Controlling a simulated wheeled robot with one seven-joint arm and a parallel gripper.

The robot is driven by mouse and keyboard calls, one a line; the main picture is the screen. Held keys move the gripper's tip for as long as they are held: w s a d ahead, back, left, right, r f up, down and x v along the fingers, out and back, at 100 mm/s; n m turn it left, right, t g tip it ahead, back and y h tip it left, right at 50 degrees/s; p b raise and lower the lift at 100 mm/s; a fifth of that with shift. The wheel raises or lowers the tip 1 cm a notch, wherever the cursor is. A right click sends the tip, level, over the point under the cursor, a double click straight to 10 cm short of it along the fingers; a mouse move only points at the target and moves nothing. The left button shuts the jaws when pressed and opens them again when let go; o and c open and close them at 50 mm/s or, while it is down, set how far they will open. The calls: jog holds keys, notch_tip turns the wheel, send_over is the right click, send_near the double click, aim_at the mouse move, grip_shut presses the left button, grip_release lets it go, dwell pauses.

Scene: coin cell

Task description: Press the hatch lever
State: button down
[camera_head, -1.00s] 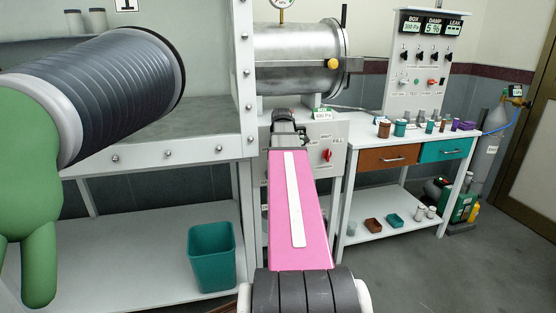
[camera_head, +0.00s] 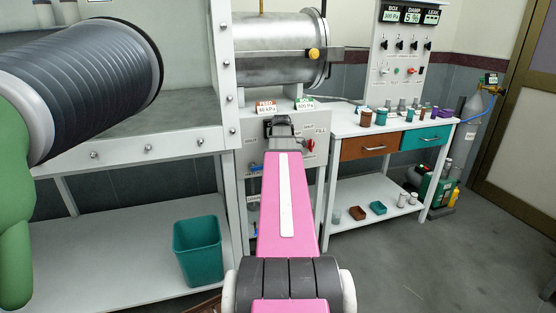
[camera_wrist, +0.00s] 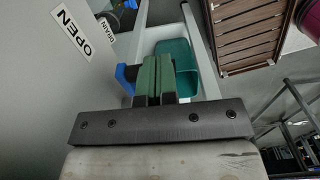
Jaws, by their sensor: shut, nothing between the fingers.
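The steel cylindrical chamber (camera_head: 275,52) lies on its side above a grey valve panel. A yellow knob (camera_head: 314,53) and a dark bar sit at its right end, by the round hatch. I cannot tell for sure which part is the hatch lever. My gripper (camera_wrist: 155,78) is shut and empty, its two green fingers together in the wrist view. A blue handle (camera_wrist: 127,76) is just left of the fingers; I cannot tell whether they touch. In the head view my wrist is in front of the panel, below the chamber, and hides the fingertips.
An OPEN label (camera_wrist: 75,34) shows close to my gripper. A teal bin (camera_head: 198,250) stands on the lower left shelf. A bench (camera_head: 350,129) with jars is on the right.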

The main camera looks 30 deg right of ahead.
jog(key=shift+s+d+f, duration=0.15)
jog(key=shift+d+f, duration=0.05)
jog(key=shift+f, duration=0.55)
jog(key=shift+f, duration=0.1)
